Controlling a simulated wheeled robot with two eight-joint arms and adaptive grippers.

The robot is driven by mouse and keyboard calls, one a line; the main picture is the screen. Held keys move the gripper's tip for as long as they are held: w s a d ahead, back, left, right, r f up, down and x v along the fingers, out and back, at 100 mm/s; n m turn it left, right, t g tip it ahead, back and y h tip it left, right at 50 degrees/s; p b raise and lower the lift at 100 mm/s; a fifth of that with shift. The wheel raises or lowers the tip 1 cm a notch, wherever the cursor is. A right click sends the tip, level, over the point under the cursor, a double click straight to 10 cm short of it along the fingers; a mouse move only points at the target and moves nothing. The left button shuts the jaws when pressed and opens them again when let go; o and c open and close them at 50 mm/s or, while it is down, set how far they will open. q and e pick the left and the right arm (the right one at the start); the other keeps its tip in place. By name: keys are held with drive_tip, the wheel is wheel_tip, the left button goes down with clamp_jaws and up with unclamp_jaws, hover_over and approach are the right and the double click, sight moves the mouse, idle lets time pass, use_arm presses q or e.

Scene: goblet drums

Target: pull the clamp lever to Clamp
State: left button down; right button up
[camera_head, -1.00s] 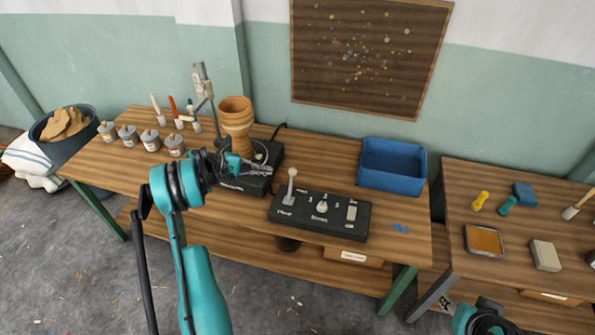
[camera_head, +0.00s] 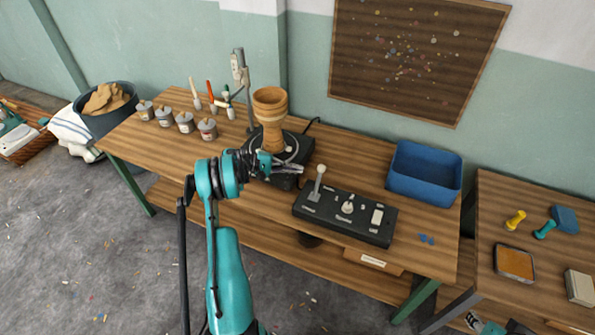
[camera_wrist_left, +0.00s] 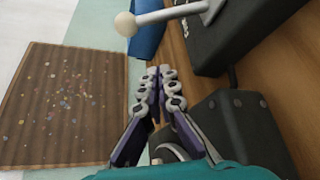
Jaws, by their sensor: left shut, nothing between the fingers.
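The clamp lever (camera_head: 318,182) is a grey arm with a pale ball knob, standing up at the left end of the black control box (camera_head: 345,217). In the left wrist view the lever (camera_wrist_left: 170,14) and its pale knob show at the top, beyond my fingertips and apart from them. My left gripper (camera_head: 299,169) is shut and empty, just left of the lever, in front of the turntable. It also shows in the left wrist view (camera_wrist_left: 159,72), fingers together.
A wooden goblet drum (camera_head: 270,115) stands on the black turntable unit (camera_head: 301,150) behind my gripper. A blue bin (camera_head: 424,172) stands right of it. Several paint tins (camera_head: 185,122) line the left. A second table (camera_head: 489,215) holds small tools.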

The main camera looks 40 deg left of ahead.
sight(318, 181)
use_arm(q)
drive_tip(key=b+x, duration=0.2)
drive_tip(key=x, duration=0.5)
drive_tip(key=shift+w+d+f, duration=0.2)
drive_tip(key=shift+d, duration=0.1)
drive_tip(key=s+r, duration=0.1)
drive_tip(key=s+d+b, duration=0.1)
drive_tip(key=shift+s+r, duration=0.3)
drive_tip(key=shift+r, duration=0.1)
drive_tip(key=shift+s+d+r, duration=0.2)
drive_tip(key=shift+s, duration=0.05)
drive_tip(key=shift+s+r, duration=0.1)
